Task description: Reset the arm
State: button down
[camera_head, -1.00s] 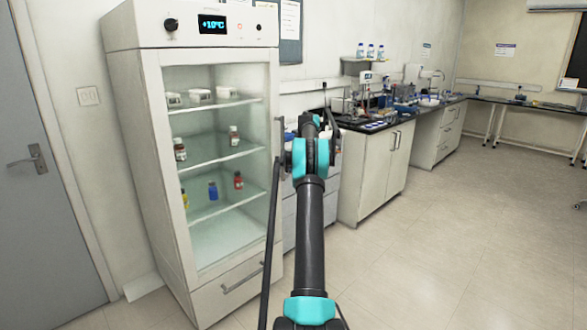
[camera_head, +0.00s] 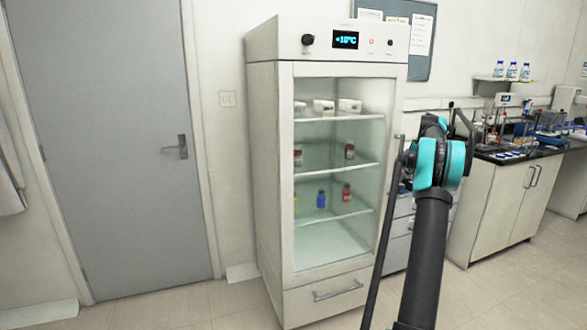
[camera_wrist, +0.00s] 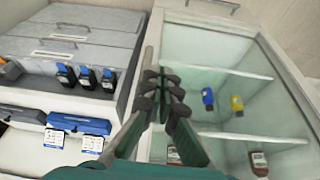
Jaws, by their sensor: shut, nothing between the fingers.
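My arm (camera_head: 428,240) reaches up in the right half of the head view, in front of the cabinets beside the fridge. Its far end is partly hidden behind the teal joint (camera_head: 440,163). In the wrist view my gripper (camera_wrist: 172,77) has its dark fingers together, with nothing between them. Behind it in that view is the glass-fronted fridge (camera_wrist: 205,60), apparently seen upside down. The gripper appears to hold nothing and to touch nothing.
The white fridge (camera_head: 270,170) holds white boxes (camera_head: 324,106) and bottles, including a blue bottle (camera_head: 321,199). A grey door (camera_head: 100,150) stands at left. White cabinets (camera_head: 505,205) and a dark bench stand at right. Drawers (camera_wrist: 75,45) fill the wrist view's left. Floor before the door is clear.

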jog(key=s+a+f+m, duration=0.2)
jog(key=s+a+f, duration=0.1)
jog(key=s+a, duration=2.15)
jog(key=s+a+f, duration=0.3)
jog(key=s+f, duration=0.2)
jog(key=s, duration=0.4)
jog(key=s+a+f, duration=0.4)
jog(key=s, duration=0.6)
jog(key=s+a+f+h, duration=0.1)
jog(key=s+a+f, duration=0.3)
jog(key=s, duration=0.6)
jog(key=shift+a+f+m, duration=0.15)
jog(key=shift+f+m, duration=0.25)
jog(key=shift+f, duration=0.45)
jog(key=shift+s, duration=0.1)
